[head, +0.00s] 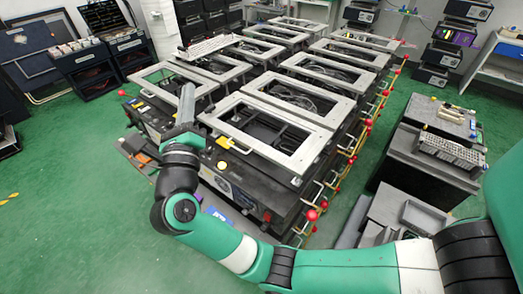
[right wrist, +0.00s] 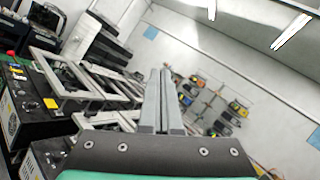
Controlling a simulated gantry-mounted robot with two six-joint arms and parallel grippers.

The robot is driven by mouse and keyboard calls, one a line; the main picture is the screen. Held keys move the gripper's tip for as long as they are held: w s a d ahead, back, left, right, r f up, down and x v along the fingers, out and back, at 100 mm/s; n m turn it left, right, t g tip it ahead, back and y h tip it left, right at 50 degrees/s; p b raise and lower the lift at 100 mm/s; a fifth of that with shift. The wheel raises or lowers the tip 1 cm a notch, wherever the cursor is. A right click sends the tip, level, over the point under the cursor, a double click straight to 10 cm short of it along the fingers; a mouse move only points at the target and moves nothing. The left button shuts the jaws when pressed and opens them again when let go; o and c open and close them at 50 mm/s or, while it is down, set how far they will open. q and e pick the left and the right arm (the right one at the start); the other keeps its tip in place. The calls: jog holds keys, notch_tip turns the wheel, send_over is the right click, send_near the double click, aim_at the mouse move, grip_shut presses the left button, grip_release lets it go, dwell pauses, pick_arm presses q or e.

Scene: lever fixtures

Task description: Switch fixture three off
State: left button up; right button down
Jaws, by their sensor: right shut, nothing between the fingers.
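The lever fixtures are black boxes with pale grey rectangular frames (head: 285,128) on top, set in two rows in the head view. Levers with red ball knobs (head: 312,215) line the right side of the rows. No number shows, so I cannot tell which is fixture three. My right gripper (head: 187,92) is shut and empty, above the near left fixtures, away from the red knobs. In the right wrist view my right gripper's fingers (right wrist: 164,75) are together, with fixture frames (right wrist: 62,85) to their left. My left gripper is not in view.
A dark block with metal racks (head: 452,150) stands right of the fixtures, across a narrow gap of green floor. Black equipment (head: 85,65) stands at the back left. My right arm crosses the front.

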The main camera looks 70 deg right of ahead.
notch_tip(320, 180, down, 24)
jog(key=a+r+n+g+y+p, duration=0.1)
jog(key=g+y, duration=0.3)
jog(key=y, duration=0.3)
jog(key=s+a+f+n+g+y+p, duration=0.1)
jog(key=s+a+f+g+y, duration=0.1)
jog(key=s+f, duration=0.4)
jog(key=s+a+f+n+g+y+p, duration=0.1)
jog(key=s+a+f+g+y, duration=0.2)
jog(key=f, duration=0.9)
jog(key=s+a+g, duration=0.2)
jog(key=s, duration=0.1)
jog(key=shift+s+f, duration=0.2)
jog(key=shift+f, duration=0.15)
jog(key=shift+f, duration=0.1)
